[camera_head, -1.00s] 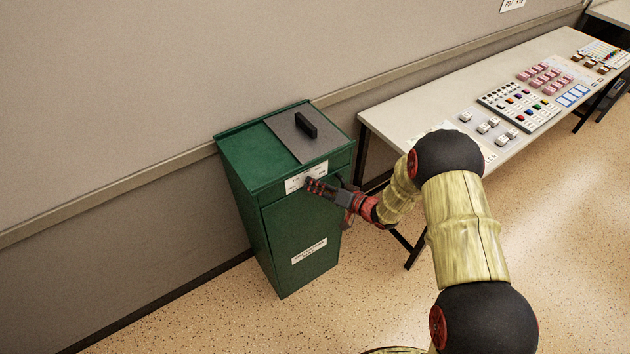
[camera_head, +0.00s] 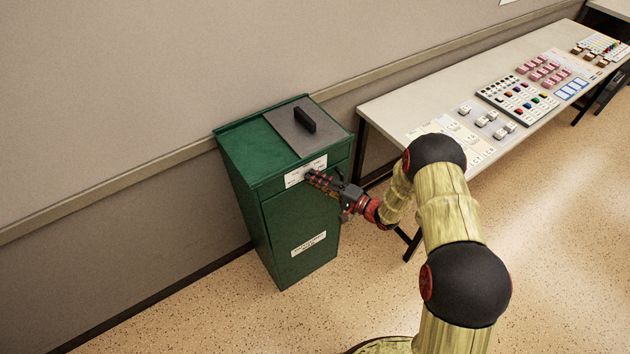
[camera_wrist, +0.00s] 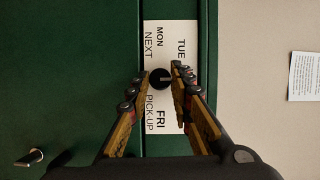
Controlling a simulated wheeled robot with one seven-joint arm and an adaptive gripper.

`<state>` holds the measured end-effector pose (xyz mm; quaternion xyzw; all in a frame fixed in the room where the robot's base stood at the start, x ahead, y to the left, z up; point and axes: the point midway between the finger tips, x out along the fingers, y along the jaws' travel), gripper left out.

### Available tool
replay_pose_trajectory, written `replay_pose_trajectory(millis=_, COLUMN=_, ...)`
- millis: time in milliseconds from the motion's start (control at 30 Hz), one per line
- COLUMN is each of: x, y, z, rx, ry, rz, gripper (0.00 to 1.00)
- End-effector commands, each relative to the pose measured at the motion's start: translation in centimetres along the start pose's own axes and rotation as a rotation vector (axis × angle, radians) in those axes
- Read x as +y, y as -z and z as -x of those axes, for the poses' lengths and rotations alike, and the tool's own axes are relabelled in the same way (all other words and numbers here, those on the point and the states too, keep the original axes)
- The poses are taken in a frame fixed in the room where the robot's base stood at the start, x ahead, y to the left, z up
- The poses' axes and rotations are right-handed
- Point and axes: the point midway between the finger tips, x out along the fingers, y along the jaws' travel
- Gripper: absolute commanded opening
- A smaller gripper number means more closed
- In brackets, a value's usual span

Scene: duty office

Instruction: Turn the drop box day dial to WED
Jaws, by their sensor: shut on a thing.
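The green drop box (camera_head: 290,225) stands against the wall. A white label plate (camera_head: 297,177) is high on its front. In the wrist view the plate (camera_wrist: 155,35) reads MON, TUE, FRI and NEXT PICK-UP; WED is not visible, and my right finger covers part of the plate. The black round day dial (camera_wrist: 160,79) sits in the middle of the plate, with a pale mark toward the picture's right, below TUE. My gripper (camera_head: 309,175) reaches the plate from the right. In the wrist view my gripper (camera_wrist: 161,75) has its fingertips on both sides of the dial, shut on it.
The box's top has a grey lid panel (camera_head: 285,135) with a black handle (camera_head: 305,119). A small metal knob or latch (camera_wrist: 30,158) shows at lower left in the wrist view. A long table (camera_head: 410,98) with cards and trays stands to the right. The floor in front is clear.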

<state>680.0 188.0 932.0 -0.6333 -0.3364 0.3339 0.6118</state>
Motion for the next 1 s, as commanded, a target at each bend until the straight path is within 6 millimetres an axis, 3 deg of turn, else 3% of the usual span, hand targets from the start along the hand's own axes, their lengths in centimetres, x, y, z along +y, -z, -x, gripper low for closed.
replay_pose_trajectory(millis=567, x=0.11, y=0.09, z=0.05, rx=0.003, ry=0.010, rz=-0.029, gripper=0.00)
replay_pose_trajectory(millis=600, x=0.11, y=0.09, z=0.05, rx=0.003, ry=0.010, rz=-0.029, gripper=0.23)
replay_pose_trajectory(millis=900, x=0.07, y=0.04, z=0.02, rx=0.002, ry=0.011, rz=-0.029, gripper=0.40)
replay_pose_trajectory(millis=1000, x=0.06, y=0.04, z=0.01, rx=0.001, ry=0.011, rz=-0.028, gripper=0.40)
